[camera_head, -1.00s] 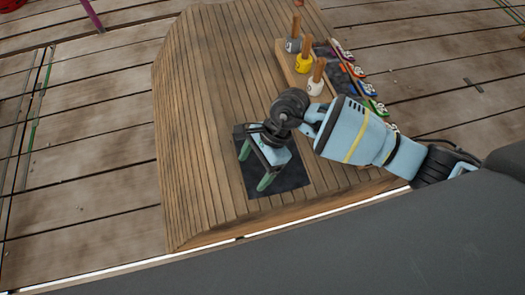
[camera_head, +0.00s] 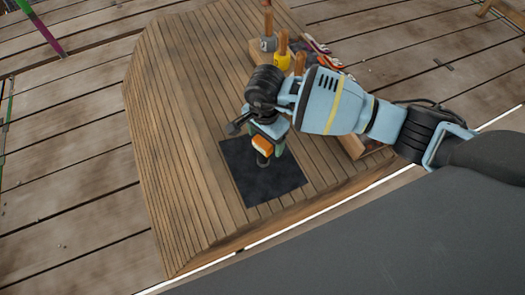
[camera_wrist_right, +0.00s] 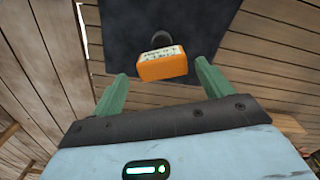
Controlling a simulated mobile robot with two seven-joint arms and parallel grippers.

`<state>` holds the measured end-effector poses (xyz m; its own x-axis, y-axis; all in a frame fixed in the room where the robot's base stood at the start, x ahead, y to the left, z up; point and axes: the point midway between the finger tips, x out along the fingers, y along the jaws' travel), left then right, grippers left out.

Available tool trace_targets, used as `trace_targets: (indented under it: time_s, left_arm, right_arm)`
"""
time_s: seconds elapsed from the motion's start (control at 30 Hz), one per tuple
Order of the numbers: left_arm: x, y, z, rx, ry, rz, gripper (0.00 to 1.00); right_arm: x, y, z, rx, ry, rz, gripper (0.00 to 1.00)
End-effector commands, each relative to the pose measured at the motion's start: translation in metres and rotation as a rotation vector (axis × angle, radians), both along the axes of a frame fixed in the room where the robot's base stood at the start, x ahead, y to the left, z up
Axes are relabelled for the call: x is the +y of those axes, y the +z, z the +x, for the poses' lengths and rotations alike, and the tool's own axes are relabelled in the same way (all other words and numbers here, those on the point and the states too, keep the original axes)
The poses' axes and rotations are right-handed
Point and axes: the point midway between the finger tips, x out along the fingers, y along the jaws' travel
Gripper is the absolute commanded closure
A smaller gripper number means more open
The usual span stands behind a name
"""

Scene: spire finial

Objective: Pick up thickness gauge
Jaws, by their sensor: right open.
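The thickness gauge appears to be the small orange block with a dark ring and a pale label; it shows in the head view (camera_head: 261,144) and the wrist view (camera_wrist_right: 163,66). My right gripper (camera_head: 267,154) is over the dark mat, with the gauge at its fingers. In the wrist view its green fingers (camera_wrist_right: 161,76) are apart, one on each side of the gauge, with gaps showing on both sides. The gauge lies at about the level of the fingertips in that picture; I cannot tell the exact depth. My left gripper is not in view.
The black square mat (camera_head: 265,188) lies on a slatted wooden bench (camera_head: 185,150) with sloping sides. The bench left of the mat is clear.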

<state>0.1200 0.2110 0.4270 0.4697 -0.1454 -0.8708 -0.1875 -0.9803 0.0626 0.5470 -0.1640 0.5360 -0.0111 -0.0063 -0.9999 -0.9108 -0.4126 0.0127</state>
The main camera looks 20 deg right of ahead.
Motion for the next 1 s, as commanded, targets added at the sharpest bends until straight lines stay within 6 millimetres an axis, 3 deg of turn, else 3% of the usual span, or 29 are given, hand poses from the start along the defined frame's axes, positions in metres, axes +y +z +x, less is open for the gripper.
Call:
trace_targets:
  time_s: [0.17,0.5,0.73,1.0]
  left_arm:
    - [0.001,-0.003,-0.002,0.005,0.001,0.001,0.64]
    - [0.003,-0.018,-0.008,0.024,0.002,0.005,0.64]
    - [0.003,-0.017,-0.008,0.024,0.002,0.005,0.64]
    - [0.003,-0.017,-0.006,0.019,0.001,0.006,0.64]
  right_arm:
    - [0.002,-0.008,0.0,0.001,0.0,0.002,0.22]
    - [0.007,-0.051,0.0,0.002,-0.001,0.001,0.22]
    - [0.007,-0.051,0.001,-0.001,0.001,0.003,0.22]
    - [0.007,-0.051,0.001,0.0,0.0,0.001,0.56]
